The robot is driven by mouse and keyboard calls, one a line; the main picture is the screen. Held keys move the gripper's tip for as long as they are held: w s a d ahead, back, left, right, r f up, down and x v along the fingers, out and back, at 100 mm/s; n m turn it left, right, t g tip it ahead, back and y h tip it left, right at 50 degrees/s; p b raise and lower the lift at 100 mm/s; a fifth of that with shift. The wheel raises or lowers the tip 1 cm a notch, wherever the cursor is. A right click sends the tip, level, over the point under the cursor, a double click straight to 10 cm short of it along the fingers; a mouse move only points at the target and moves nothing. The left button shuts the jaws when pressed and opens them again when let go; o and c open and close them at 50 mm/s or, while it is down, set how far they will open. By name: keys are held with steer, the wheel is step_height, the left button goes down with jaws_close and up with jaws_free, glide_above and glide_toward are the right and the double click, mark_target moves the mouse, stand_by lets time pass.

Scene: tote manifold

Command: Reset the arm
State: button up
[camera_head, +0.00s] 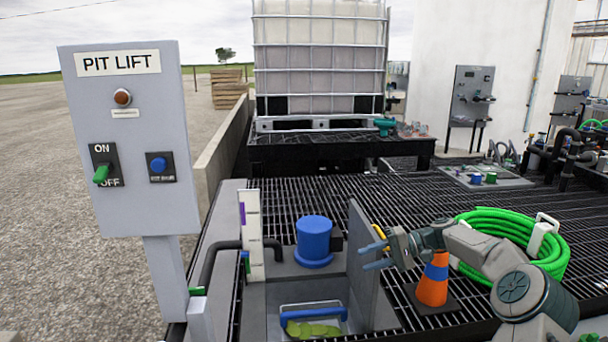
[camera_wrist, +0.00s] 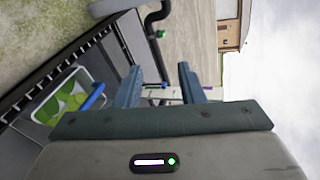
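My gripper (camera_head: 376,250) is at the right of the head view, in front of the grey upright panel (camera_head: 363,275) and left of the orange cone (camera_head: 434,280). Its fingers point to the left. In the wrist view my gripper (camera_wrist: 160,90) shows two blue-grey fingers spread apart with nothing between them. Part of my arm (camera_head: 500,265) reaches in from the lower right and is bent.
A blue-handled basket (camera_head: 313,315) with green contents sits in the pit, and also shows in the wrist view (camera_wrist: 70,100). A blue pump (camera_head: 313,240) stands behind it. A PIT LIFT box (camera_head: 130,140) stands left. A green hose coil (camera_head: 515,235) lies right.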

steer(key=s+a+r+n+g+h+p, duration=0.1)
steer(key=s+a+r+h+p, duration=0.65)
steer(key=s, duration=0.65)
steer(key=s+d+r+t+h+p, duration=0.2)
steer(key=s+r+h+p, duration=0.1)
steer(key=s, duration=0.9)
steer(key=s+d+r+t+h+p, duration=0.2)
steer(key=s+r, duration=0.4)
steer(key=s, duration=0.6)
steer(key=shift+d+r+h+p, duration=0.2)
steer(key=shift+r+h+p, duration=0.1)
steer(key=shift+h+p, duration=0.45)
steer(key=shift+a+n, duration=0.1)
steer(key=shift+n, duration=0.2)
